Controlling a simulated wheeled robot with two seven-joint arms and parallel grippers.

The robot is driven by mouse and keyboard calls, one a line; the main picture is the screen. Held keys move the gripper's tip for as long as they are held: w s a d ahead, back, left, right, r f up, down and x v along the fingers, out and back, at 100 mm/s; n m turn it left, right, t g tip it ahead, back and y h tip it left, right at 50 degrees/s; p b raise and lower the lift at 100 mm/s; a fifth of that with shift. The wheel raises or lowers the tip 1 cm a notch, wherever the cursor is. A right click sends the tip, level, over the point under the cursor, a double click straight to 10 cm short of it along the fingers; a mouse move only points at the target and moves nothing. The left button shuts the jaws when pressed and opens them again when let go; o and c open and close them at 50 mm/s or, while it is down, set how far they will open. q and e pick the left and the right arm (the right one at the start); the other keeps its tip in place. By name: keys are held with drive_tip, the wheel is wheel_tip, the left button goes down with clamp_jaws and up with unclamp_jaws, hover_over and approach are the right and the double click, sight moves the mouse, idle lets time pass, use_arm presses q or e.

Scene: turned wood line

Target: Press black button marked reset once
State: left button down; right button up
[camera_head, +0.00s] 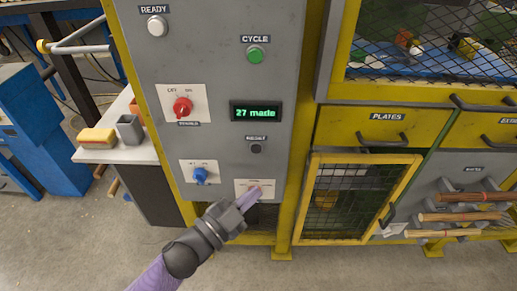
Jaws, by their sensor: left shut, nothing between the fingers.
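The grey control panel (222,70) stands in front of me in a yellow frame. The small black button (256,148) sits under a small dark label that appears to read reset, below the green display (256,112) showing "27 made". My left gripper (255,191) is shut and empty. Its fingertips are below the black button, in front of a white plate (241,184) low on the panel, and hide part of that plate. I cannot tell whether they touch it. My right gripper is not in view.
The panel also has a white ready button (157,26), a green cycle button (255,54), a red knob (183,108) and a blue knob (200,175). A yellow mesh door (355,196) and drawers with black handles stand to the right. A side table (121,154) stands left.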

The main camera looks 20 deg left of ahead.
sight(256, 149)
use_arm(q)
drive_tip(key=w+b, duration=0.1)
drive_tip(key=w, duration=0.1)
drive_tip(key=w+a+b, duration=0.1)
drive_tip(key=w, duration=0.2)
drive_tip(key=w+a+b, duration=0.1)
drive_tip(key=w, duration=0.2)
drive_tip(key=shift+w+a+b, duration=0.2)
drive_tip(key=shift+w+b, duration=0.05)
drive_tip(key=shift+b, duration=0.05)
idle(0.5)
idle(0.7)
idle(0.5)
drive_tip(key=shift+w, duration=0.15)
drive_tip(key=shift+w+a, duration=0.1)
drive_tip(key=shift+w, duration=0.15)
